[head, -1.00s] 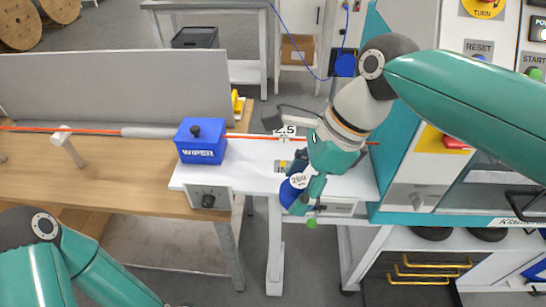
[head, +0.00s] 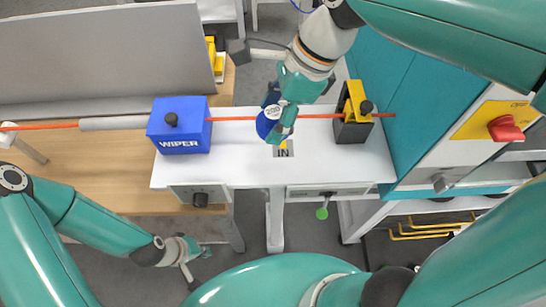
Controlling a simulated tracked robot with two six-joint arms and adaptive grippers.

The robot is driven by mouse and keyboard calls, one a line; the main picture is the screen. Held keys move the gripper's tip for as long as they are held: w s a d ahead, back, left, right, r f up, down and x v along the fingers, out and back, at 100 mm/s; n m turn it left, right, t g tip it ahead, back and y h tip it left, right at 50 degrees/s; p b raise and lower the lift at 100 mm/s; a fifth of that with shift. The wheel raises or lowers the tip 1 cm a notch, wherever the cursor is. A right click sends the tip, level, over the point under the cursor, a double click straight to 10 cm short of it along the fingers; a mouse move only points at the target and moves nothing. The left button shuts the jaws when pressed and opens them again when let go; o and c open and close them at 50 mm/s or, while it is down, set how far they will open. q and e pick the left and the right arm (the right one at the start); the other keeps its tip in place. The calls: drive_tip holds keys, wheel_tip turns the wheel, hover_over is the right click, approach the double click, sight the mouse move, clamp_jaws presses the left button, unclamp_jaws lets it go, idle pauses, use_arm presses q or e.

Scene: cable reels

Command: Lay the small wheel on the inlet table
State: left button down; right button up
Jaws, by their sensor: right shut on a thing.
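The small wheel (head: 266,127) is a blue disc with a white number label. My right gripper (head: 275,112), whose arm comes in from the upper right, is shut on it. The wheel is over the white inlet table (head: 235,168), just behind the IN label, in line with the orange cable; I cannot tell whether it touches the table. The gripper hides part of the wheel. My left gripper (head: 197,262) is low at the left, in front of the table, with its fingers apart and empty.
A blue WIPER box (head: 180,127) stands on the table's left end. A black and yellow cable guide (head: 353,113) stands at its right end, beside the teal machine (head: 415,120). The orange cable (head: 232,118) crosses the table. The front of the tabletop is bare.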

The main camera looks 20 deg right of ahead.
hover_over(267, 171)
drive_tip(key=d, duration=0.2)
drive_tip(key=f, duration=1.1)
drive_tip(key=shift+s+a+f, duration=0.1)
drive_tip(key=shift+a+f, duration=0.1)
drive_tip(key=shift+f, duration=0.1)
drive_tip(key=shift+f+b, duration=0.3)
drive_tip(key=shift+f, duration=2.05)
drive_tip(key=shift+s, duration=0.1)
drive_tip(key=shift+f, duration=0.15)
drive_tip(key=o, duration=1.2)
drive_tip(key=v, duration=1.2)
drive_tip(key=shift+r, duration=0.2)
